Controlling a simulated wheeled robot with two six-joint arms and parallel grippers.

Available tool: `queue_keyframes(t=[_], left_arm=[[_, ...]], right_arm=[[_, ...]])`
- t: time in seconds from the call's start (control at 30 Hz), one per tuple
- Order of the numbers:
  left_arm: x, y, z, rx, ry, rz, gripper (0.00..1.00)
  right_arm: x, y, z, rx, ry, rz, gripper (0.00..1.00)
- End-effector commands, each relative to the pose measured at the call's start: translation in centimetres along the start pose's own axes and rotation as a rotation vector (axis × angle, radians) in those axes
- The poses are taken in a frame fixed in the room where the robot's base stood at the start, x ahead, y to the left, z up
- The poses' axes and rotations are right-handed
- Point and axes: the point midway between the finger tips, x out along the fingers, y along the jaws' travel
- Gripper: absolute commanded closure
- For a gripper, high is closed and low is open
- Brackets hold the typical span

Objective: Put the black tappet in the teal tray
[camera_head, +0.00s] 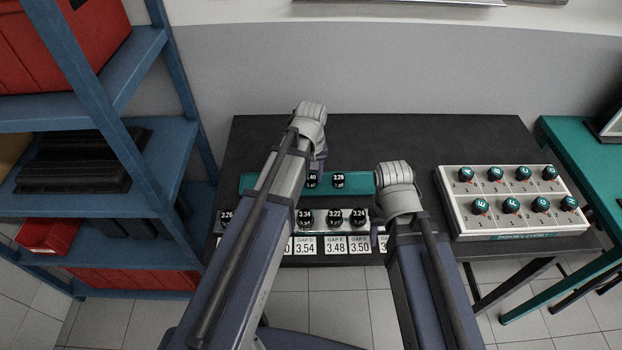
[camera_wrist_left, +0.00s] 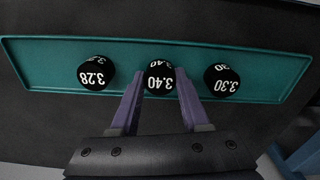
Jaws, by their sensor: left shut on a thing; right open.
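The teal tray (camera_head: 358,183) lies long and narrow on the dark table. It also shows in the left wrist view (camera_wrist_left: 45,62), with three black tappets over or in it, marked 3.28 (camera_wrist_left: 95,73), 3.40 (camera_wrist_left: 158,78) and 3.30 (camera_wrist_left: 221,80). My left gripper (camera_head: 317,168) is over the tray and shut on the 3.40 tappet (camera_head: 312,181). Whether that tappet touches the tray floor, I cannot tell. The 3.28 tappet (camera_head: 338,180) stands beside it; my left arm hides the 3.30 one in the head view. My right gripper (camera_head: 378,236) is open and empty, right of the tappet row.
In front of the tray, a rack holds black tappets marked 3.34 (camera_head: 305,217), 3.22 (camera_head: 334,217) and 3.24 (camera_head: 358,216), above white gap cards (camera_head: 335,246). A white case (camera_head: 512,216) with several teal-topped parts stands at the right. The table's back is clear.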

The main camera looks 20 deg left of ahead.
Motion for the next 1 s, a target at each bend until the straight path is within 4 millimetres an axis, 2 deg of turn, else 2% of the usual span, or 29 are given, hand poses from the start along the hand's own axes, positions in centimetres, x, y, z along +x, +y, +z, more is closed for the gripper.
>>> queue_keyframes(t=[0.23, 0.27, 0.5, 0.8, 1.0], left_arm=[[0.4, 0.0, 0.0, 0.000, 0.000, 0.000, 1.00], [0.3, 0.0, 0.0, 0.000, 0.000, 0.000, 0.52], [0.2, 0.0, 0.0, 0.000, 0.000, 0.000, 0.25], [0.1, 0.0, 0.0, 0.000, 0.000, 0.000, 0.24], [-0.8, 0.0, 0.0, 0.000, 0.000, 0.000, 0.24]], right_arm=[[0.4, 0.0, 0.0, 0.000, 0.000, 0.000, 0.50], [0.3, 0.0, 0.0, 0.000, 0.000, 0.000, 0.50], [0.2, 0.0, 0.0, 0.000, 0.000, 0.000, 0.50], [0.1, 0.0, 0.0, 0.000, 0.000, 0.000, 0.50], [-0.8, 0.1, 0.1, 0.000, 0.000, 0.000, 0.50]])
